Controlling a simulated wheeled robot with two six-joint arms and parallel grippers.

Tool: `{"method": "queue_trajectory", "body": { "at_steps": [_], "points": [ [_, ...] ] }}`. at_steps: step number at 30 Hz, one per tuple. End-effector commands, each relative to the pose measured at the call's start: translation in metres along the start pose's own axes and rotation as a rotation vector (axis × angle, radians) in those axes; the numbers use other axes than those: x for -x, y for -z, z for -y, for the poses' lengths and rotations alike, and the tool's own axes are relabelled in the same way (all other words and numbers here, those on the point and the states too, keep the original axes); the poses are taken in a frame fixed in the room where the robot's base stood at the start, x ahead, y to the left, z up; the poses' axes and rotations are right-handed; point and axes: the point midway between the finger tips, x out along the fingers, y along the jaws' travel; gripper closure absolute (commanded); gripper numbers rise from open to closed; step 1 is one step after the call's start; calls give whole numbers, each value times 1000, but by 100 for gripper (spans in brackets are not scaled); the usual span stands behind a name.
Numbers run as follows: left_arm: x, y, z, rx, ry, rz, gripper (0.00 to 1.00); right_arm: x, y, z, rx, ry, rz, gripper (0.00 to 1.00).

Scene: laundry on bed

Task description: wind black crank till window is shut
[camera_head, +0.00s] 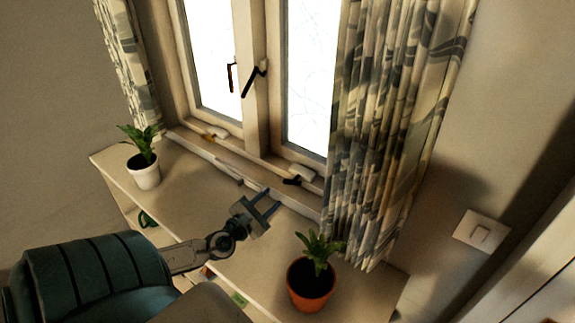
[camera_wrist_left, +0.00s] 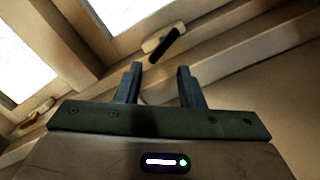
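The window (camera_head: 252,90) has two panes in a pale wooden frame. A small black crank (camera_head: 292,181) sits on a cream housing at the sill below the right pane. In the left wrist view the black crank (camera_wrist_left: 165,44) lies just beyond and above the fingertips. My left gripper (camera_head: 271,201) is open and empty over the shelf, in front of the crank and apart from it. Its two fingers (camera_wrist_left: 158,76) point toward the crank's side of the frame. Whether the right pane is fully shut is not clear. My right gripper is not in view.
A patterned curtain (camera_head: 385,125) hangs right of the crank. A plant in a terracotta pot (camera_head: 312,288) stands on the shelf near my gripper. A white-potted plant (camera_head: 145,172) stands at left. The shelf (camera_head: 185,205) between them is mostly clear.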

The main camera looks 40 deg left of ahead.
Motion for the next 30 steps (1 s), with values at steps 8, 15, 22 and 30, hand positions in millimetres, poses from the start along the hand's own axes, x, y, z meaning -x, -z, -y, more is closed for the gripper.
{"method": "queue_trajectory", "body": {
  "at_steps": [8,15,22,30],
  "points": [
    [-1,3,-1,727,-1,11,65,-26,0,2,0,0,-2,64],
    [-1,2,-1,1364,3,11,65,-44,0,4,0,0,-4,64],
    [-1,2,2,1969,3,2,65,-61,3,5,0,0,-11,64],
    [-1,2,4,2468,-6,-12,65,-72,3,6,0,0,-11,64]
  ]
}}
